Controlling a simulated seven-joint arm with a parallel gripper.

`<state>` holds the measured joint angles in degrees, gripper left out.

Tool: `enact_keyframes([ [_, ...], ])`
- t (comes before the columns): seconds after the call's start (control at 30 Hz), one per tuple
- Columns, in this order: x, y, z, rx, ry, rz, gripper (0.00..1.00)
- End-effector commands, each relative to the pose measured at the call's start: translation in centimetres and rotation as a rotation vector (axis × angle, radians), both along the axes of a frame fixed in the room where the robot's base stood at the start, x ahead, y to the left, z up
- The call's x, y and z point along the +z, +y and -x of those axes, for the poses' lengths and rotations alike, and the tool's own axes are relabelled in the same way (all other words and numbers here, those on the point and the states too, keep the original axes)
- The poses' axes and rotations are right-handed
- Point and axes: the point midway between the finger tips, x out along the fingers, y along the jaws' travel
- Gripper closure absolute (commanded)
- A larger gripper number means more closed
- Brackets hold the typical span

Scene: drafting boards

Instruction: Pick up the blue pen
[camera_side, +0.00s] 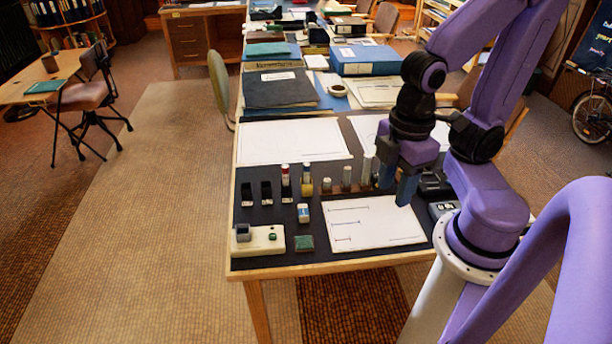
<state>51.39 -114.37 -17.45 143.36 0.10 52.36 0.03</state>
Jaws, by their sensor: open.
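I cannot make out a blue pen for certain. Small upright items stand in a row on the dark board: black holders (246,194), one with a red-and-white top (286,180), and a yellowish bottle-like item (307,187). Grey cylinders (346,178) stand beside them on a brown strip. My gripper (396,187) points down at the right end of this row, by the back right of a white sheet (375,232) with short blue and red lines. Its blue-grey fingers are open; whether anything stands between or behind them is hidden.
Dark devices (436,185) sit right of my gripper. Blank paper (292,141), folders (279,88) and a blue box (365,60) lie farther back.

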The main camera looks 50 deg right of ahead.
Motion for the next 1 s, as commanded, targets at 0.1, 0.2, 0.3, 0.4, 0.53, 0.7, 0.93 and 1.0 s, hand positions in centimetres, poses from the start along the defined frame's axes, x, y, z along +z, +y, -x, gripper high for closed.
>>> enact_keyframes([
  [0.1,0.0,0.0,0.0,0.0,0.0,0.0,0.57],
  [0.2,0.0,0.0,0.0,0.0,0.0,0.0,0.48],
  [0.3,0.0,0.0,0.0,0.0,0.0,0.0,0.48],
  [0.4,0.0,0.0,0.0,0.0,0.0,0.0,0.48],
  [0.53,0.1,0.3,-0.9,-0.012,0.0,0.002,0.48],
  [0.7,0.3,1.1,-4.9,-0.055,0.0,0.008,0.48],
  [0.93,0.0,0.7,-12.8,-0.121,0.003,0.015,0.48],
  [1.0,-0.2,0.0,-15.2,-0.141,0.004,0.017,0.48],
])
